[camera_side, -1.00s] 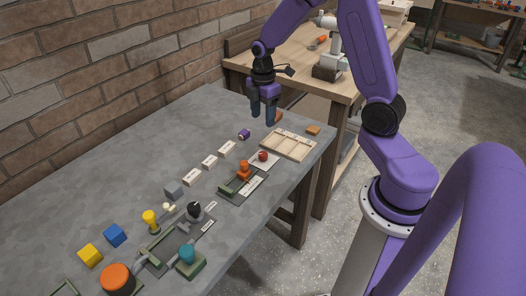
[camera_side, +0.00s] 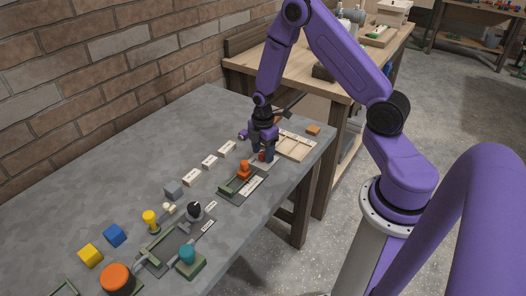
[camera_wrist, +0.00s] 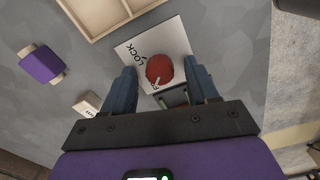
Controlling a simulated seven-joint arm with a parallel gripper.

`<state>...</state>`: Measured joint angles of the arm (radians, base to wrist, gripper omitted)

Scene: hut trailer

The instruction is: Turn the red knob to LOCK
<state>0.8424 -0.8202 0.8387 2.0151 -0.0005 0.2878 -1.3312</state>
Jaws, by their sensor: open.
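The red knob (camera_wrist: 160,69) sits on a white label plate (camera_wrist: 176,38) in the wrist view. The word LOCK is printed on the plate, up and left of the knob. A light pointer mark on the knob points down in that view, away from LOCK. My gripper (camera_wrist: 163,82) is open, with one blue finger on each side of the knob and gaps visible between. In the side view my gripper (camera_side: 264,156) is low over the table at the knob (camera_side: 262,156), which it partly hides. I cannot tell whether the fingers touch it.
A shallow wooden tray (camera_side: 297,146) lies just beyond the knob. An orange-red handle (camera_side: 244,168) on a green base stands close in front. A purple spool (camera_wrist: 42,65) and white labelled blocks (camera_side: 209,162) lie to the left.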

